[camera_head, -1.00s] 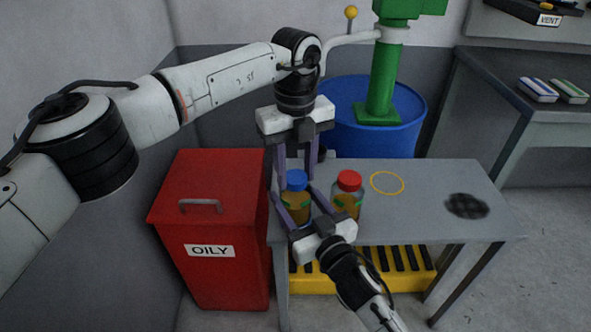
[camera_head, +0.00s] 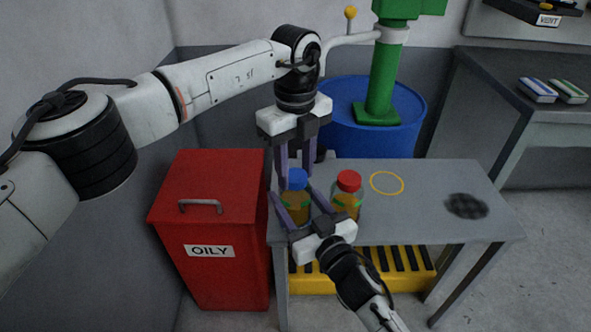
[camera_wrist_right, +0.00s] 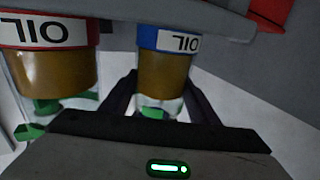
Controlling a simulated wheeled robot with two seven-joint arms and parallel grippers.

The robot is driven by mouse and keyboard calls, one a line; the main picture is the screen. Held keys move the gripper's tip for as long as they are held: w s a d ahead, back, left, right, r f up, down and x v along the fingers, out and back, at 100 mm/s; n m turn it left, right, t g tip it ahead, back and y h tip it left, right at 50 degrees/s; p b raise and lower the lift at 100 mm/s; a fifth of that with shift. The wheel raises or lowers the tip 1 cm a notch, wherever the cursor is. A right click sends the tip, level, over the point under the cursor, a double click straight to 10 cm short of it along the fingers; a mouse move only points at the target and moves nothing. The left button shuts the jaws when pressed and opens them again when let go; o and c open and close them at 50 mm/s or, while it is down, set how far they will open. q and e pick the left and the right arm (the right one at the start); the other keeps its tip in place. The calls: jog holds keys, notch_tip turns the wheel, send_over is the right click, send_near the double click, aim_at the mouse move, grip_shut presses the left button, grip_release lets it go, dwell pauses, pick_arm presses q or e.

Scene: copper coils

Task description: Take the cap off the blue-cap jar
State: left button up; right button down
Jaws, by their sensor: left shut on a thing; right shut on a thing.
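The blue-cap jar stands upright at the left end of the grey table, with its blue cap (camera_head: 297,179) on top and amber contents (camera_head: 296,209) below. My left gripper (camera_head: 296,177) reaches down from above, shut on the cap, one finger on each side. My right gripper (camera_head: 303,197) comes in from the front, low, shut on the jar body. In the right wrist view the jar (camera_wrist_right: 165,70) sits between the dark fingers, with a blue OIL band. The cap's rim and the jar's base are partly hidden.
A red-cap jar (camera_head: 347,196) stands close to the right of my right gripper. A yellow ring (camera_head: 387,183) and dark patch (camera_head: 467,206) mark the table (camera_head: 425,205). A red OILY bin (camera_head: 210,225) is at left, a blue drum (camera_head: 400,138) behind. The table's right half is clear.

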aim_at(296, 175)
pick_arm(q)
jog(key=shift+r, duration=0.9)
jog(key=shift+r, duration=2)
pick_arm(e)
jog(key=c, duration=0.6)
grip_release()
jog(key=shift+s, duration=0.1)
